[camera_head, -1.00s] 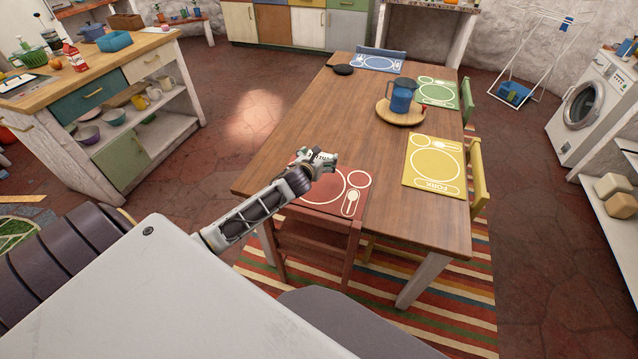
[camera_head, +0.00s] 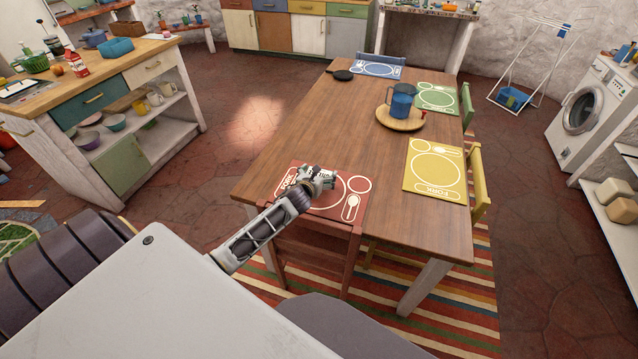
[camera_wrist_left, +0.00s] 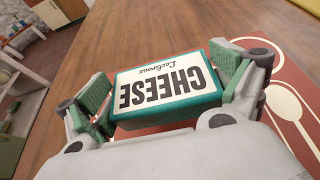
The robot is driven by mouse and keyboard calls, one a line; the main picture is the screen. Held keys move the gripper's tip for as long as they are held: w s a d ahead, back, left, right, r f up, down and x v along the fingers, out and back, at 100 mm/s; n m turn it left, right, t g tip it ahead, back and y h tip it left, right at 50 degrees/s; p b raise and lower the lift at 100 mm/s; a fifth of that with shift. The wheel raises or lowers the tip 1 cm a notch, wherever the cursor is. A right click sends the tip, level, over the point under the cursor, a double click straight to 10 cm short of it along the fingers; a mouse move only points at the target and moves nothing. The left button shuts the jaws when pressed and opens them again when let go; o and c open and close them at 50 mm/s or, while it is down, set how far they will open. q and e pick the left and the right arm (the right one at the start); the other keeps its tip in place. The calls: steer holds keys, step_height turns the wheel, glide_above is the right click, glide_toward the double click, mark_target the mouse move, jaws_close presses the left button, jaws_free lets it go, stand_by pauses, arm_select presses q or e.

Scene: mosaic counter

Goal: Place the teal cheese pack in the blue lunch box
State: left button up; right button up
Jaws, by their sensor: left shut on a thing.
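The teal cheese pack (camera_wrist_left: 165,85), with a white label reading CHEESE upside down, sits between the green pads of my left gripper (camera_head: 322,178) in the left wrist view. The gripper is shut on its two ends. In the head view the gripper is over the red placemat (camera_head: 353,209) at the near end of the table, and the pack is small and hard to make out there. A blue open box (camera_head: 115,48), which looks like the lunch box, stands on the kitchen island at the left, far from the gripper. My right gripper is not in view.
The wooden table (camera_head: 330,125) holds yellow (camera_head: 432,193), green and blue placemats, a blue pitcher (camera_head: 402,101) on a round board and a dark pan. A red chair (camera_head: 310,250) stands at the near end. Open floor lies between table and island (camera_head: 165,85).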

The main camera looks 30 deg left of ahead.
arm_select(q)
steer(key=shift+f+b, duration=0.3)
steer(key=shift+f, duration=1.7)
steer(key=shift+f, duration=0.2)
steer(key=o, duration=1)
steer(key=shift+c, duration=0.2)
steer(key=shift+r, duration=0.15)
steer(key=shift+p+v, duration=0.35)
steer(key=shift+v, duration=5.65)
